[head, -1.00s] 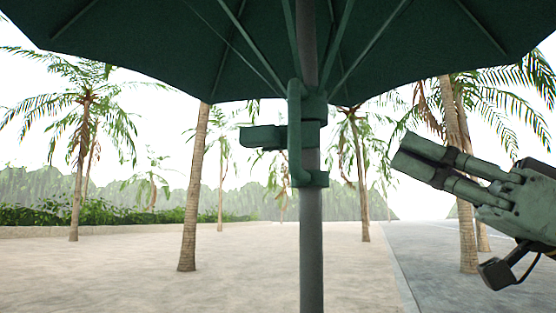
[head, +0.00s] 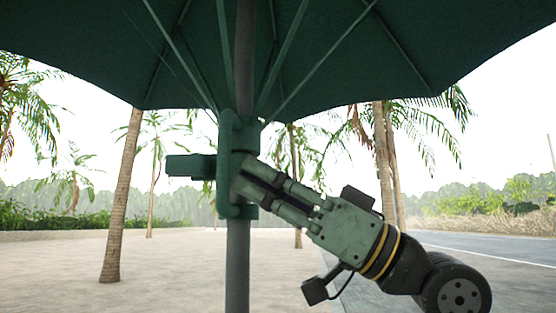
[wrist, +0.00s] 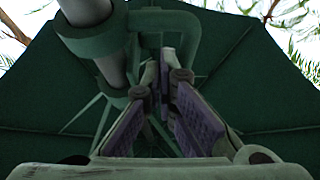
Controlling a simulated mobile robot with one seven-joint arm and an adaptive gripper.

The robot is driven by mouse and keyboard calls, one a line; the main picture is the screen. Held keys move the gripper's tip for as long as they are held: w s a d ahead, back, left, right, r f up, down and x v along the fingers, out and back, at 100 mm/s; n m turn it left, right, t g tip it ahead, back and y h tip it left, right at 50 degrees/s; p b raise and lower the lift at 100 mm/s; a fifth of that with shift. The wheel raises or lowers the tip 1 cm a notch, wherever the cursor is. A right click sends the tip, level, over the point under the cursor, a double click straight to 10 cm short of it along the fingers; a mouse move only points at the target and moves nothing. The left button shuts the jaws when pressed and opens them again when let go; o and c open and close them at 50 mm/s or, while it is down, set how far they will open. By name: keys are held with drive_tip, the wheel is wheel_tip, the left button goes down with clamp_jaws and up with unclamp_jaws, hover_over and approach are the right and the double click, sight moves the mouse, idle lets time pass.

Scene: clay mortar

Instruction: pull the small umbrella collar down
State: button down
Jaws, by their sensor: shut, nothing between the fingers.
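The green umbrella collar (head: 228,140) sits around the grey pole (head: 237,280), just below the canopy ribs. It has an upright handle bar on its side and a flat block (head: 190,166) sticking out to the left. My gripper (head: 244,178) is in front of the collar's lower half in the head view, coming from the lower right, and hides part of it. In the wrist view my gripper (wrist: 166,60) has its fingers together and empty, pointing up. The collar (wrist: 95,45) and its curved handle (wrist: 190,32) are beyond them. I cannot tell whether the fingertips touch the handle.
The open dark green canopy (head: 350,80) spreads overhead with thin struts running down to the collar. Palm trunks (head: 122,200) stand well behind. The paved ground (head: 170,280) around the pole is clear, and a road (head: 480,250) lies to the right.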

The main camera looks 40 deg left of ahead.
drive_tip(key=shift+s+f, duration=0.15)
drive_tip(key=shift+f, duration=0.45)
drive_tip(key=shift+f, duration=0.1)
wheel_tip(320, 180, down, 35)
drive_tip(key=b, duration=2.5)
drive_tip(key=shift+r, duration=0.2)
drive_tip(key=shift+a, duration=0.1)
